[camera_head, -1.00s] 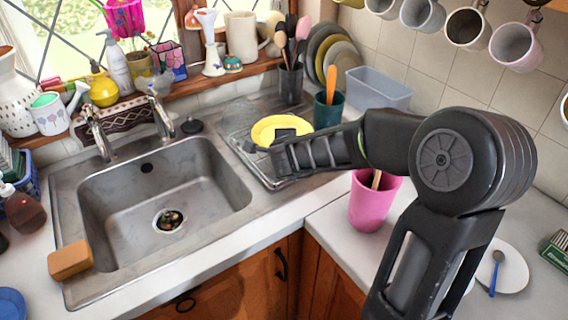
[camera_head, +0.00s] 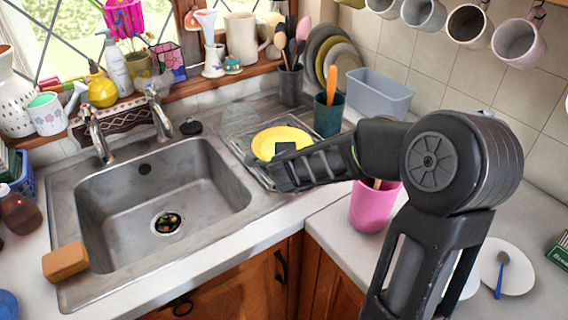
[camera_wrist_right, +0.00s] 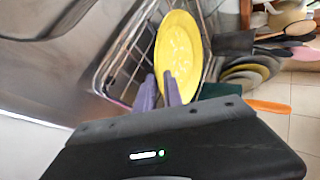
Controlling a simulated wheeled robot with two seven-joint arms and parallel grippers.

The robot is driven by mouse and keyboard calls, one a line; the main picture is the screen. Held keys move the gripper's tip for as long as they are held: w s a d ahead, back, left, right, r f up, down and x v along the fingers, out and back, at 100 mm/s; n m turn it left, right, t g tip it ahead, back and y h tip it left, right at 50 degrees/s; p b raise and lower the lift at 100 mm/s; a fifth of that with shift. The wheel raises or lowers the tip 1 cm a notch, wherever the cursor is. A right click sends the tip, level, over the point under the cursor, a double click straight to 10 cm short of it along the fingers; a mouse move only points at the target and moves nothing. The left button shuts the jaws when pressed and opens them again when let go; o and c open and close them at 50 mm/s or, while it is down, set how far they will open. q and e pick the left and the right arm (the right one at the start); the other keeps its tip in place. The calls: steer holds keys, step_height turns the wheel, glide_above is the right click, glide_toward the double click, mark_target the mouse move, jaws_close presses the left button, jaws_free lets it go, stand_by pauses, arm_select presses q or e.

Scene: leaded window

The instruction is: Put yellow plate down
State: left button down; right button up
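The yellow plate (camera_head: 281,138) is over the wire dish rack (camera_head: 236,134) on the drainboard right of the sink, face up and roughly level. Whether its underside touches the rack is hidden. My right gripper (camera_head: 283,150) is at the plate's near edge. In the right wrist view, its two fingers (camera_wrist_right: 160,90) are close together at the rim of the plate (camera_wrist_right: 178,55), one over its face and one beside the edge; they look shut on it. The rack wires (camera_wrist_right: 125,55) show beside the plate. My left gripper is not in view.
A dark green cup (camera_head: 328,116) with an orange utensil stands right of the plate. Stacked plates (camera_head: 338,58) and a grey-blue bin (camera_head: 379,92) are behind. A pink cup (camera_head: 370,208) stands near my right forearm. The sink (camera_head: 160,205) is left.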

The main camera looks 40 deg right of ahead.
steer(key=shift+r, duration=0.2)
steer(key=p+v, duration=0.3)
steer(key=v, duration=0.9)
steer(key=shift+s+a+f, duration=0.1)
steer(key=shift+f, duration=0.1)
stand_by(1.4)
